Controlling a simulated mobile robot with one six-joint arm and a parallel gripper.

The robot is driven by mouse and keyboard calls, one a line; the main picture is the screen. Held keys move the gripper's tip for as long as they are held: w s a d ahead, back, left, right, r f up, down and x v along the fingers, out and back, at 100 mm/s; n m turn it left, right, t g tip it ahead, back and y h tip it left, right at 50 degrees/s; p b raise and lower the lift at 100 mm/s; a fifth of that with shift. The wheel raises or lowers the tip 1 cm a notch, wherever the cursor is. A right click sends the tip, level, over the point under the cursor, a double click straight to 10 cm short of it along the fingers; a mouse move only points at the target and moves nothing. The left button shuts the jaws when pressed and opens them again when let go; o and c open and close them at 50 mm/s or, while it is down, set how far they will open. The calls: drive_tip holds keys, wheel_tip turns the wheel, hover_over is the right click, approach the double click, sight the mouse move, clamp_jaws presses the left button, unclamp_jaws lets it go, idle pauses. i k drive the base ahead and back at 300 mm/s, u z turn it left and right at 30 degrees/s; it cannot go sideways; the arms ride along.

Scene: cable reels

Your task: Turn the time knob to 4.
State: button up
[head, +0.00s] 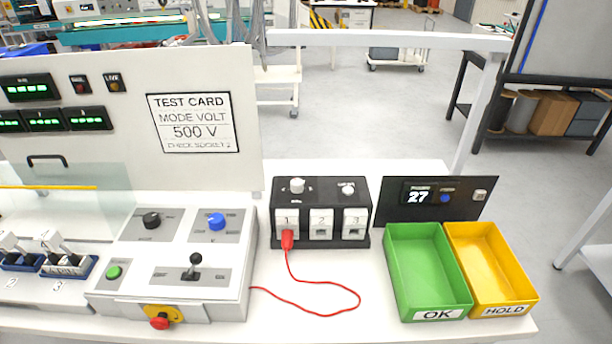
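A black knob (151,220) sits on a grey plate at the upper left of the white control box (135,260). A blue knob (216,221) sits on another grey plate to its right. A white knob (297,186) and a smaller white knob (347,188) are on top of the black socket box (320,183). The labels and scale marks around these knobs are too small to read, so I cannot tell which is the time knob or where each points. My gripper is not in view.
The control box also has a black lever (195,262), a green button (114,271) and a red stop button (160,323). A red plug (287,240) is in socket 1, its cable lying on the bench. Green OK (401,285) and yellow HOLD (520,268) trays stand right.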

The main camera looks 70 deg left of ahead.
sight(296, 185)
drive_tip(key=u, duration=0.15)
drive_tip(key=i, duration=0.55)
drive_tip(key=u, duration=0.2)
drive_tip(key=k, duration=0.15)
drive_tip(key=u, duration=2.5)
drive_tip(key=k, duration=0.25)
drive_tip(key=u, duration=1.75)
